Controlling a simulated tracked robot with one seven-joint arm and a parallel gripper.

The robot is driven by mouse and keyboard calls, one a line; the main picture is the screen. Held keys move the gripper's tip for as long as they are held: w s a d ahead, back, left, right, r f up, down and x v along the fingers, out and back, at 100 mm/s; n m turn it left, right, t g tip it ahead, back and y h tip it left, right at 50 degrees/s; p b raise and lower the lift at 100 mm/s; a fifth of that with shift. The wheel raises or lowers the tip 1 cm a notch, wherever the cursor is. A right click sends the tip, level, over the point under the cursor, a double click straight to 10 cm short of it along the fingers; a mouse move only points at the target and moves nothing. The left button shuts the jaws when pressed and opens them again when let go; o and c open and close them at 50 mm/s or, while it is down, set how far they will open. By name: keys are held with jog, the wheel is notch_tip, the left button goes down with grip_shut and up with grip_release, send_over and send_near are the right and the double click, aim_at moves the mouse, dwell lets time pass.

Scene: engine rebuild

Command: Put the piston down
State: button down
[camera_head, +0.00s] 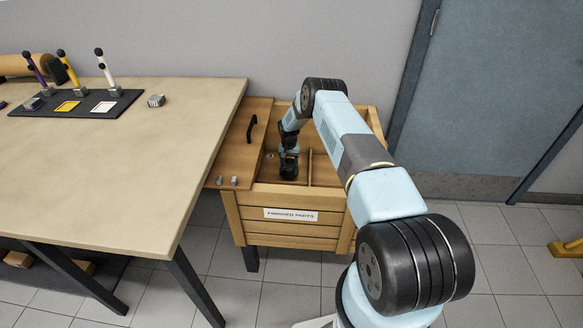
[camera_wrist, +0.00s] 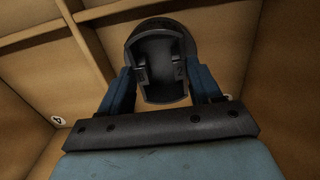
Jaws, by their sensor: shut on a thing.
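The piston (camera_wrist: 161,88) is a dark grey, round metal part, with its hollow side toward the wrist camera; a mark like a "2" shows inside it. My gripper (camera_wrist: 160,78) is shut on it, with one blue finger on each side. In the head view my gripper (camera_head: 289,152) points down into the wooden crate (camera_head: 290,230) labelled "FINISHED PARTS". The piston (camera_head: 288,173) shows there as a dark shape below the fingers, in the compartment left of a divider. I cannot tell whether it touches the crate floor.
Wooden dividers (camera_wrist: 75,25) split the crate; a round label "4" (camera_wrist: 58,121) shows in the wrist view. A lid with a black handle (camera_head: 252,128) lies at the crate's left. The workbench (camera_head: 120,170) with a black tool mat (camera_head: 85,104) stands left.

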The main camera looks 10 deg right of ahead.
aim_at(289, 169)
jog(key=shift+w+d+f, duration=0.15)
jog(key=shift+w+f, duration=0.3)
jog(key=shift+f, duration=1.55)
jog(key=shift+c, duration=1)
grip_release()
